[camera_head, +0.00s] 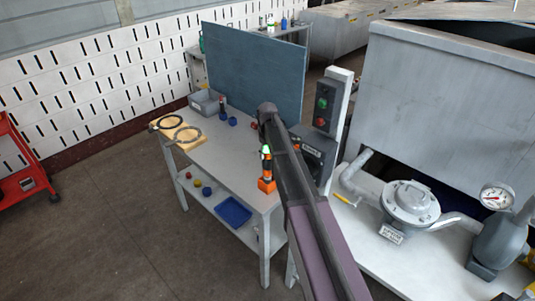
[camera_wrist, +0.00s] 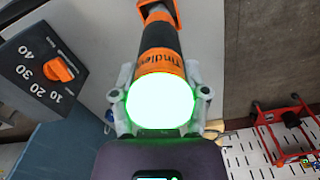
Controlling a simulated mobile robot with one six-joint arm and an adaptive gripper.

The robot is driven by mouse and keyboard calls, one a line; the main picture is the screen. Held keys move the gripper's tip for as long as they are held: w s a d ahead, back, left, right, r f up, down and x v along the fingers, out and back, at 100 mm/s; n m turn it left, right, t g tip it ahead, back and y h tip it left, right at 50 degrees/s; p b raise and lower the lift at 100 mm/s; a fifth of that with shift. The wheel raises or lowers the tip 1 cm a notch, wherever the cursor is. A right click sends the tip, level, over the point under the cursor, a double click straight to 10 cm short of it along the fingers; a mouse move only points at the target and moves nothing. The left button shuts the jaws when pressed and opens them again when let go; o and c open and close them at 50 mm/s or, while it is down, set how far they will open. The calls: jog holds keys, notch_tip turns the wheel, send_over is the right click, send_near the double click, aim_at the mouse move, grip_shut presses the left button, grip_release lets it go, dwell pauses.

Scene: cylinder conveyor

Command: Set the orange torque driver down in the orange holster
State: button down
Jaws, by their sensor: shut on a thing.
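The orange and black torque driver (camera_wrist: 160,58) points away from the camera in the wrist view, its round near end glowing green-white. My gripper (camera_wrist: 160,82) is shut on it, with grey fingers on both sides of its orange collar. In the head view the driver (camera_head: 266,167) is upright near the front edge of the workbench, with its green light on top. An orange block (camera_head: 267,186) shows at its lower end. I cannot tell whether this is the orange holster or part of the driver, nor whether they touch. My gripper is not clear in the head view.
A dark panel (camera_wrist: 38,72) with an orange dial is close on the left in the wrist view. The workbench (camera_head: 222,155) has clear surface left of the driver. A blue board (camera_head: 255,70) stands behind it. A control post (camera_head: 325,110) stands at right.

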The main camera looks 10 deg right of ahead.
aim_at(267, 160)
jog(key=shift+f+b, duration=0.35)
jog(key=shift+f, duration=0.15)
dwell(0.4)
jog(key=shift+f+b, duration=1.45)
grip_release()
jog(key=shift+r, duration=0.2)
notch_tip(267, 160, up, 13)
jog(key=p, duration=1.3)
jog(key=shift+r, duration=0.1)
dwell(0.4)
